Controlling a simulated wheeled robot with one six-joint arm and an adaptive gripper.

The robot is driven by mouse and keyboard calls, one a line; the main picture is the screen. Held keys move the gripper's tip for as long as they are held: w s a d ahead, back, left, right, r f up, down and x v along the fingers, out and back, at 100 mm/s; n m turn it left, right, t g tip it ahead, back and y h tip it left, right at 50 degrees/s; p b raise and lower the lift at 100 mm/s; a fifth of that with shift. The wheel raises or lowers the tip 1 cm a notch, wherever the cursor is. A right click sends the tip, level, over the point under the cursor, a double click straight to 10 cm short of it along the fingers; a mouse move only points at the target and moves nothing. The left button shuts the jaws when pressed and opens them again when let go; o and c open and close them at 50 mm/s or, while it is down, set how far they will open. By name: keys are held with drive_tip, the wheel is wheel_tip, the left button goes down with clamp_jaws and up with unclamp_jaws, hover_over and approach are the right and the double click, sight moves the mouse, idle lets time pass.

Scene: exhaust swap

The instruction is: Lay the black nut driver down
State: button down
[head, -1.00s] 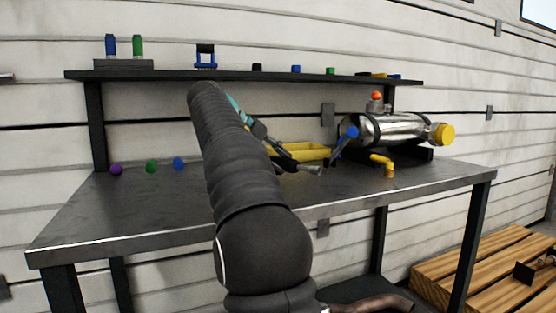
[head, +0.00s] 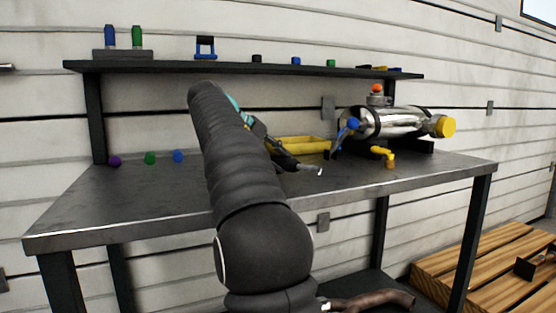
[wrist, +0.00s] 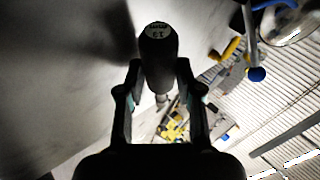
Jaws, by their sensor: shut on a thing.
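The black nut driver (head: 287,162) is in my gripper (head: 268,146), above the bench top in front of the yellow tray. Its shaft points right and its bright tip shows near the tray's front; I cannot tell whether the tip touches the bench. In the wrist view my gripper (wrist: 158,70) has one finger on each side of the driver's black handle (wrist: 158,48), which has pale marking on its end. Part of its shaft shows between the fingers. My arm hides part of the gripper in the head view.
The yellow tray (head: 300,144) lies behind the driver. To its right stand a silver muffler (head: 395,122) with a yellow cap, a blue-ended tool (head: 350,127) and a yellow bent piece (head: 386,155). Purple, green and blue balls sit at left. The front bench top (head: 400,180) is clear.

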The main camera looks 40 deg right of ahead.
drive_tip(key=shift+f, duration=0.15)
drive_tip(key=c, duration=0.7)
unclamp_jaws()
drive_tip(key=shift+v, duration=3.8)
drive_tip(key=shift+s, duration=0.1)
